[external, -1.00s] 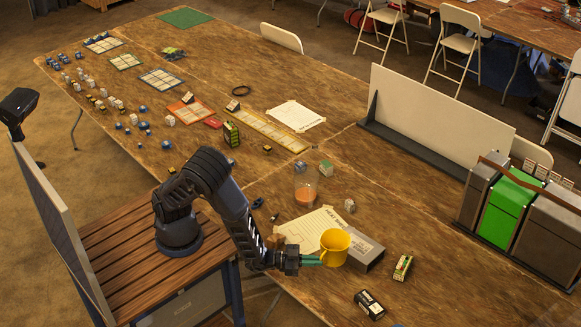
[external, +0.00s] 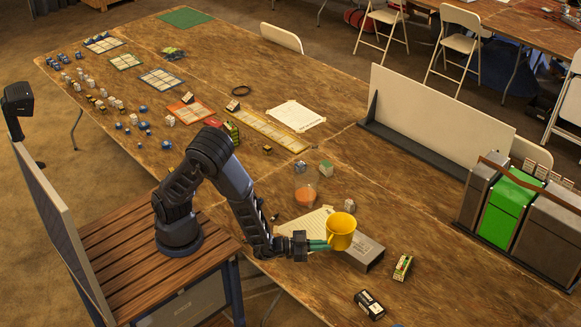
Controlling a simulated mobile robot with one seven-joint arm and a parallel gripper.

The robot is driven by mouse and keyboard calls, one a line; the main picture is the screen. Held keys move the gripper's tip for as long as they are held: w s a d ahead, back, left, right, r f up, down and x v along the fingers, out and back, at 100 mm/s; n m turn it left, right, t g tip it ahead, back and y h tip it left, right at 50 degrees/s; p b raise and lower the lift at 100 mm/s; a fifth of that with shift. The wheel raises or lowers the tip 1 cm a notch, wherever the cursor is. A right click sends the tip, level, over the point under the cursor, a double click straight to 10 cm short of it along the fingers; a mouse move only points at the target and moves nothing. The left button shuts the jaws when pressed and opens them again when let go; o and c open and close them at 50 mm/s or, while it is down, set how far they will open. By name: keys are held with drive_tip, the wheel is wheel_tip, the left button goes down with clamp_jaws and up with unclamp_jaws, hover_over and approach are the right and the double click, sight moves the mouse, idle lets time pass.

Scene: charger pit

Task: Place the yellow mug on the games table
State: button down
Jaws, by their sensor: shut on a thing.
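The yellow mug (external: 342,232) is upright at the tip of my gripper (external: 322,244), whose green fingers are shut on its left side. It appears held above the table, in front of a grey box (external: 364,252) and partly covering it. The long wooden table (external: 430,225) carries game boards, dice and small pieces, mostly in its far left half. Which part of the mug the fingers grip is too small to tell.
A white divider (external: 440,110) stands behind. Bare wood lies right of the glass.

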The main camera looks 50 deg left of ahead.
drive_tip(key=w+a+n+t+y, duration=0.1)
drive_tip(key=w+a+n+y, duration=0.15)
drive_tip(key=w+a, duration=0.6)
drive_tip(key=w+a+n+t+y, duration=0.25)
drive_tip(key=w+a, duration=0.25)
drive_tip(key=w, duration=0.6)
drive_tip(key=w+a+n+t+y, duration=0.1)
drive_tip(key=w+a+y, duration=0.4)
drive_tip(key=w, duration=0.4)
drive_tip(key=w+a+h, duration=0.1)
drive_tip(key=w+a, duration=0.3)
drive_tip(key=a, duration=0.7)
drive_tip(key=w+a+f+h, duration=0.1)
drive_tip(key=w+a, duration=0.4)
drive_tip(key=a, duration=0.6)
drive_tip(key=w+a+m+h, duration=0.1)
drive_tip(key=w+a, duration=0.4)
drive_tip(key=a, duration=0.6)
drive_tip(key=shift+f+g, duration=0.2)
drive_tip(key=shift+g, duration=0.15)
drive_tip(key=shift+d, duration=0.1)
